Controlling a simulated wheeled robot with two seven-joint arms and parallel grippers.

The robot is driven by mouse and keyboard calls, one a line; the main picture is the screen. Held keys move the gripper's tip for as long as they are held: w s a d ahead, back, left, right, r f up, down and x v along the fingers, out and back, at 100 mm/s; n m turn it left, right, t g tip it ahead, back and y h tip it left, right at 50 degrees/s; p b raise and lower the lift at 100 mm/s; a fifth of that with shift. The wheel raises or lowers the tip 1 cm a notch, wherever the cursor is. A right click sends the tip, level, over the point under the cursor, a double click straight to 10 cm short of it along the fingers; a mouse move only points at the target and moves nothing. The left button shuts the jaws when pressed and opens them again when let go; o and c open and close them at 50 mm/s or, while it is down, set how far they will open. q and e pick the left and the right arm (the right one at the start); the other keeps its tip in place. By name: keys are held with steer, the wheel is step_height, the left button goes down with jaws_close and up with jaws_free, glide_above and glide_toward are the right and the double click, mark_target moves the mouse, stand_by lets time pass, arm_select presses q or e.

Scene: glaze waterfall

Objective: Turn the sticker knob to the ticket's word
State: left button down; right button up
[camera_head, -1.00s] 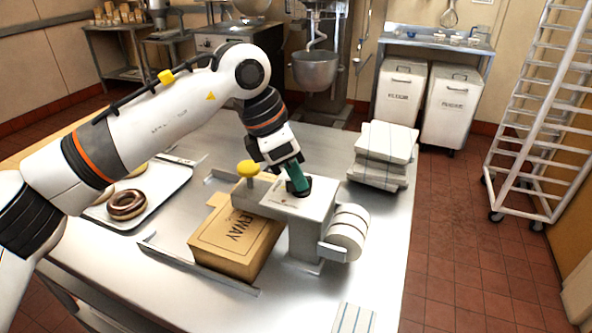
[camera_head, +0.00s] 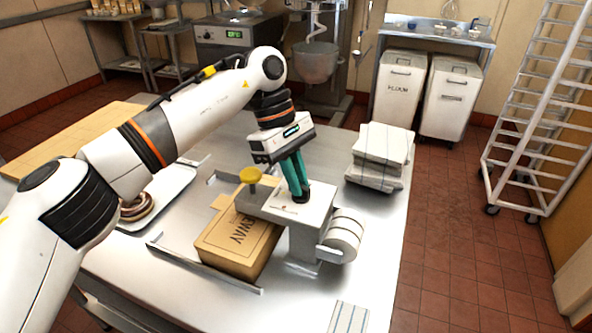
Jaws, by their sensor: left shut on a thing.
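The sticker machine (camera_head: 305,215) is a grey box on the steel table, with a white sticker roll (camera_head: 343,236) on its right side. Its dark knob (camera_head: 302,194) is on top. My left gripper (camera_head: 300,192) points down with green fingers shut on the knob; the knob's setting is too small to read. A yellow-topped plunger (camera_head: 250,176) stands at the machine's left, above a brown cardboard box (camera_head: 237,243) with printed letters. A striped paper (camera_head: 349,318) lies at the table's front edge; no word on it is readable. My right gripper is not in view.
A tray (camera_head: 178,198) with a chocolate doughnut (camera_head: 137,207) is at left, partly behind my arm. Folded striped cloths (camera_head: 380,155) are stacked at right. Metal rails (camera_head: 205,268) flank the box. The table's right front is mostly clear.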

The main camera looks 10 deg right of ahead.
arm_select(q)
steer(key=m+p, duration=0.1)
steer(key=m+y, duration=0.1)
steer(key=m, duration=0.1)
steer(key=shift+w+d+r+m+g+p, duration=0.1)
steer(key=shift+d+r+m+g+p, duration=0.1)
steer(key=shift+m+g+p, duration=0.15)
steer(key=shift+m+y+p, duration=0.55)
steer(key=shift+m+y, duration=0.05)
steer(key=shift+m, duration=0.55)
steer(key=shift+f, duration=0.1)
steer(key=c, duration=1.5)
jaws_free()
steer(key=shift+o, duration=0.2)
